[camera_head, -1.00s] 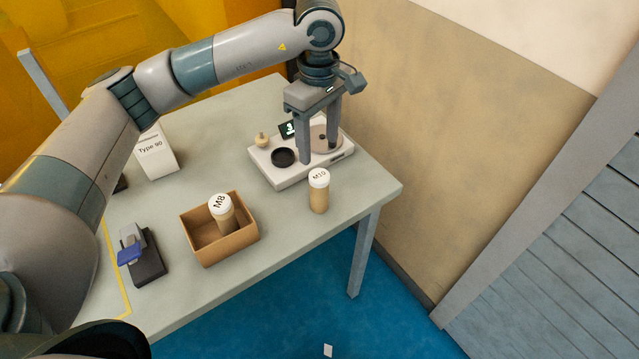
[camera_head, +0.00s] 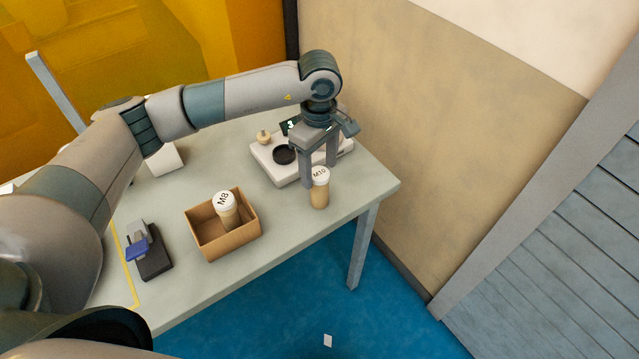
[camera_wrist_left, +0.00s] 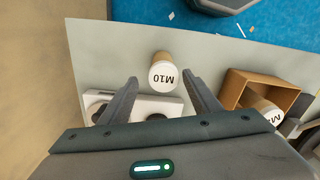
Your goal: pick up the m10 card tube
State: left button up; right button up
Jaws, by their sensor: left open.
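The M10 card tube (camera_head: 319,190) stands upright near the front right corner of the table, with a white lid marked M10. In the left wrist view the tube (camera_wrist_left: 163,73) shows just beyond and between the fingertips. My left gripper (camera_head: 319,178) points down, open and empty, close to the tube on its far side. In the left wrist view its two fingers (camera_wrist_left: 162,88) are spread apart. Contact between fingers and tube cannot be made out. My right gripper is not in view.
A white device (camera_head: 268,164) with a black round dish sits behind the tube. A cardboard box (camera_head: 240,240) holds the M8 tube (camera_head: 226,209). A dark stand with a blue part (camera_head: 147,252) is at left. Table space between box and M10 tube is clear.

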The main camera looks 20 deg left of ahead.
aim_at(318, 193)
pick_arm(q)
jog(key=shift+f+p, duration=0.45)
jog(key=shift+f, duration=1.4)
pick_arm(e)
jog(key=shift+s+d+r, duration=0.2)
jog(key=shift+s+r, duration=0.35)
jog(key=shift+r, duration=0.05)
pick_arm(q)
jog(key=shift+s+f+p, duration=0.25)
jog(key=shift+f+p, duration=0.4)
jog(key=shift+p, duration=0.1)
notch_tip(318, 193, down, 3)
jog(key=shift+s+r+p, duration=0.1)
jog(key=shift+s+p, duration=0.05)
jog(key=shift+p, duration=0.6)
jog(key=shift+f, duration=0.6)
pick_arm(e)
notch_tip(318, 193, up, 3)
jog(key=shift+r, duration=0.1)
pick_arm(q)
jog(key=c, duration=1.2)
